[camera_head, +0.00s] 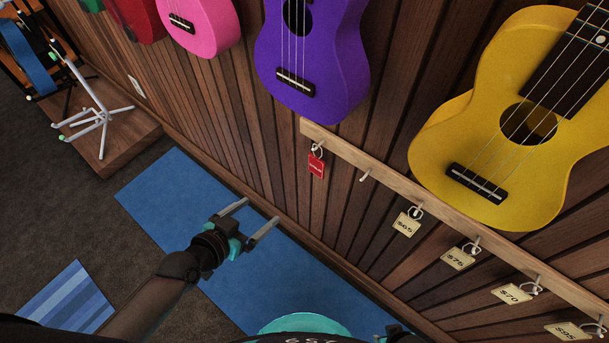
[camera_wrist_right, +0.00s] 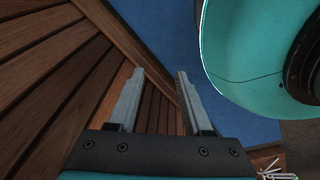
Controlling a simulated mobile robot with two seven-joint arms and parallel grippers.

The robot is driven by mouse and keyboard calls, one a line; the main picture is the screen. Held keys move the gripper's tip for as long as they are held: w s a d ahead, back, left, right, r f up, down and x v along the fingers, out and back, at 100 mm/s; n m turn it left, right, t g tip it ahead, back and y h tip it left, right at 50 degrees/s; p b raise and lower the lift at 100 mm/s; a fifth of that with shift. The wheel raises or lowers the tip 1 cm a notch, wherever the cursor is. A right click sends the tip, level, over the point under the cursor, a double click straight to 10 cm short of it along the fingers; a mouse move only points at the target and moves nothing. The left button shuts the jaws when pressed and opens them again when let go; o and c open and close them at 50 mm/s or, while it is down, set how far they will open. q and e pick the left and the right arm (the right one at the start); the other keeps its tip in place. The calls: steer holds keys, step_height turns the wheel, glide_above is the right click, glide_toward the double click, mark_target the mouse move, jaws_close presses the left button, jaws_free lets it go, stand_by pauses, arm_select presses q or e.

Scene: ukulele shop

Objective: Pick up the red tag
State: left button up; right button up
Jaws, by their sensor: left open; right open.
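The red tag (camera_head: 316,166) hangs by a ring from the leftmost peg of a wooden peg rail (camera_head: 345,152) on the wall, below the purple ukulele. My left gripper (camera_head: 262,210) is open and empty, below and to the left of the tag in the head view, with a gap between them. My right gripper (camera_wrist_right: 160,72) shows in its wrist view with its fingers apart and nothing between them. The tag is not in the right wrist view.
Several cream price tags, such as the $65 tag (camera_head: 407,224), hang further right on the rail. A purple ukulele (camera_head: 310,60) and a yellow ukulele (camera_head: 500,120) hang above. A white stand (camera_head: 100,115) is at the left. The blue mat (camera_head: 190,200) looks clear.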

arm_select(q)
steer(key=w+d+r+m+t+h+b, duration=0.1)
steer(key=d+r+h+b, duration=0.1)
steer(key=d+r, duration=0.3)
steer(key=b, duration=0.2)
glide_toward(316, 163)
steer(key=w+d+f, duration=0.1)
steer(key=w+f, duration=0.2)
steer(key=shift+w+d+f, duration=0.15)
steer(key=shift+w+d, duration=0.35)
steer(key=w+d, duration=0.2)
steer(key=w, duration=0.1)
steer(key=shift+d+f+b, duration=0.25)
steer(key=shift+d+b, duration=0.1)
steer(key=shift+b, duration=0.05)
steer(key=shift+w+d+f, duration=0.2)
steer(key=shift+w+d, duration=0.15)
steer(key=shift+w, duration=0.15)
arm_select(e)
steer(key=w+a+r, duration=0.3)
steer(key=w, duration=0.4)
steer(key=shift+w+a, duration=0.25)
steer(key=shift+a, duration=0.05)
arm_select(q)
steer(key=c, duration=1.4)
steer(key=shift+r, duration=0.1)
